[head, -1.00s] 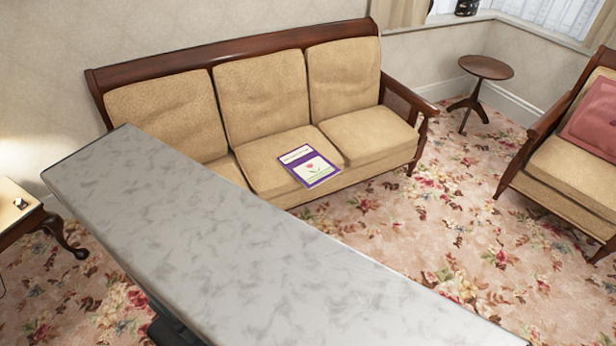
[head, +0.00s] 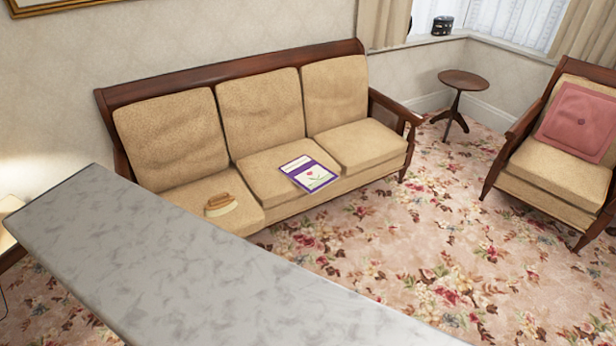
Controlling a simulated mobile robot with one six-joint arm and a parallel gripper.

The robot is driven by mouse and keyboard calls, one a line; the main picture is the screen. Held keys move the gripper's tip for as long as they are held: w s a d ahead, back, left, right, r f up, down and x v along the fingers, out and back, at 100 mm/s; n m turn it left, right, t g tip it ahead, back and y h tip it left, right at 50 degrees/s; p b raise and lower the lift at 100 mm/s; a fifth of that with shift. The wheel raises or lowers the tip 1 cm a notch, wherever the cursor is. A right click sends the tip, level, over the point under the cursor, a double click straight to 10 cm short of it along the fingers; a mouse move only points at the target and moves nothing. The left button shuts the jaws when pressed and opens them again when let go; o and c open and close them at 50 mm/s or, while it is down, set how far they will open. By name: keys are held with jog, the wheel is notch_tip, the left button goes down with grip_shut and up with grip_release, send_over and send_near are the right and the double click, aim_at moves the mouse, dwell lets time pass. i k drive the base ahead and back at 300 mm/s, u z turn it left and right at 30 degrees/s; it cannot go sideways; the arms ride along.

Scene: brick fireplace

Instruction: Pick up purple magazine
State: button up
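The purple magazine (head: 308,174) lies flat on the middle seat cushion of the beige sofa (head: 347,146). It has a purple border, a pale cover and a flower picture. Its front edge is near the front of the cushion. Nothing covers it. My gripper is not in view.
A grey marbled top (head: 190,265) fills the lower left foreground, between me and the sofa. A hot-dog-like item (head: 220,204) sits on the left cushion. An armchair (head: 565,165) with a pink cushion (head: 578,122) and a round side table (head: 463,82) stand right. Flowered carpet (head: 440,240) is open between.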

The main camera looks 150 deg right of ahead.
aim_at(312, 176)
jog(key=z, duration=4.4)
jog(key=i, duration=0.1)
jog(key=u, duration=3.25)
jog(key=k, duration=0.15)
jog(key=z, duration=2.4)
jog(key=k, duration=0.35)
jog(key=z, duration=1)
